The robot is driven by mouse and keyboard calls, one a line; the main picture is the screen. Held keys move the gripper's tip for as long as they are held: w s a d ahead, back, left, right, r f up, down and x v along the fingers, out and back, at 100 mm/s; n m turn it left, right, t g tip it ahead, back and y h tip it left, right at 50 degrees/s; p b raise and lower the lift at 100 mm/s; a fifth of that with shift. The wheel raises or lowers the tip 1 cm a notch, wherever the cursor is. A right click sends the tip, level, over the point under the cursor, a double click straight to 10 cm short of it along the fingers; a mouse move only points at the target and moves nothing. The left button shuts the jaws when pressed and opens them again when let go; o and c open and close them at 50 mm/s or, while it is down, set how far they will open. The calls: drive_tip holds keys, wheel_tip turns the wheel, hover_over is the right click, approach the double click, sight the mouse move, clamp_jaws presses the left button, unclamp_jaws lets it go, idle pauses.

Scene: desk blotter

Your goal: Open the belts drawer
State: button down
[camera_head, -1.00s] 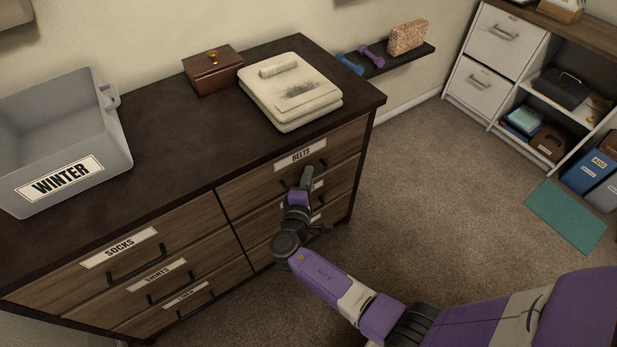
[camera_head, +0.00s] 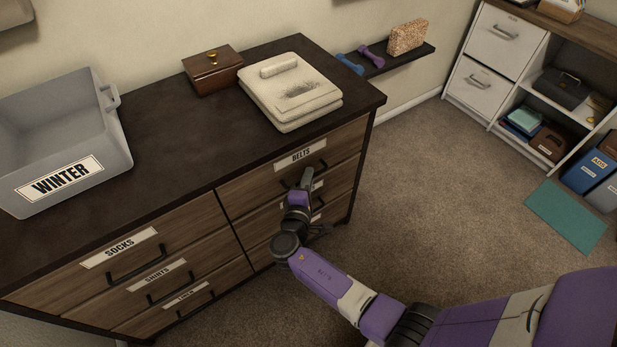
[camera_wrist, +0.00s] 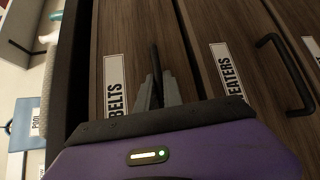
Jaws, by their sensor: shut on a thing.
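The belts drawer (camera_head: 341,151) is the top right drawer of the dark wooden dresser, with a white BELTS label (camera_head: 301,155) on its front. The drawer looks closed, flush with the front. My gripper (camera_head: 305,180) is at the drawer front, just below the label. In the wrist view my gripper (camera_wrist: 157,92) is shut on the drawer's dark bar handle (camera_wrist: 154,62), beside the BELTS label (camera_wrist: 115,86). Part of the handle is hidden between the fingers.
The SWEATERS drawer (camera_wrist: 229,75) lies below, with its own handle (camera_wrist: 287,70). A grey WINTER bin (camera_head: 95,165), a wooden box (camera_head: 212,72) and a folded cream stack (camera_head: 290,95) stand on the dresser top.

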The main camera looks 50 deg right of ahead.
drive_tip(key=shift+s+a, duration=0.1)
idle(0.7)
drive_tip(key=s+a+p, duration=0.1)
drive_tip(key=s+a, duration=0.2)
drive_tip(key=s, duration=0.9)
drive_tip(key=s+a+p, duration=0.1)
drive_tip(key=s+a, duration=0.3)
drive_tip(key=s, duration=0.9)
drive_tip(key=shift+p, duration=0.3)
drive_tip(key=shift+a, duration=0.1)
drive_tip(key=c, duration=1.8)
unclamp_jaws()
drive_tip(key=shift+v, duration=3.9)
drive_tip(key=shift+s+f, duration=0.1)
drive_tip(key=shift+f, duration=0.05)
